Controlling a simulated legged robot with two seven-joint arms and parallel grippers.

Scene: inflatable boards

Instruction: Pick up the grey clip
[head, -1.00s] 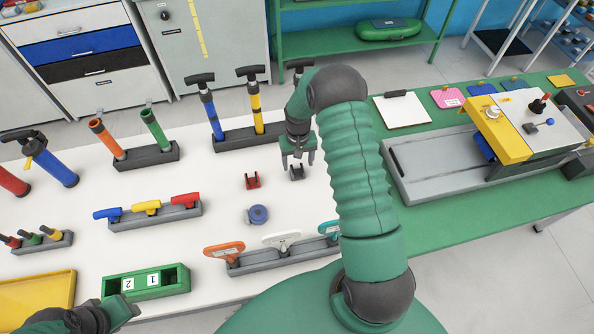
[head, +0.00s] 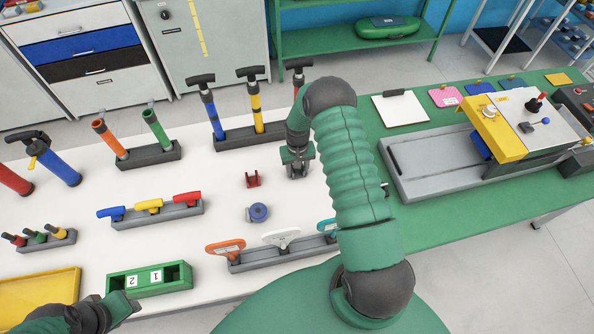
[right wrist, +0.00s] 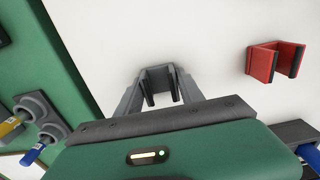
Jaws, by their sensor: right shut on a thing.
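The grey clip (right wrist: 158,82) is a small U-shaped piece between the fingers of my right gripper (right wrist: 160,90) in the right wrist view. The fingers touch it on both sides, and it stands at the white table surface; I cannot tell whether it is lifted. In the head view my right gripper (head: 297,168) is low over the table, right of the red clip (head: 252,179), and mostly hides the grey clip. My left gripper (head: 122,304) is at the lower left, in front of the green box; its fingers are not clear enough to judge.
The red clip also shows in the right wrist view (right wrist: 275,62). A rack with orange, white and teal handles (head: 282,254) stands in front. Pumps in a dark stand (head: 250,138) are behind. The green box (head: 112,284) holds numbered compartments.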

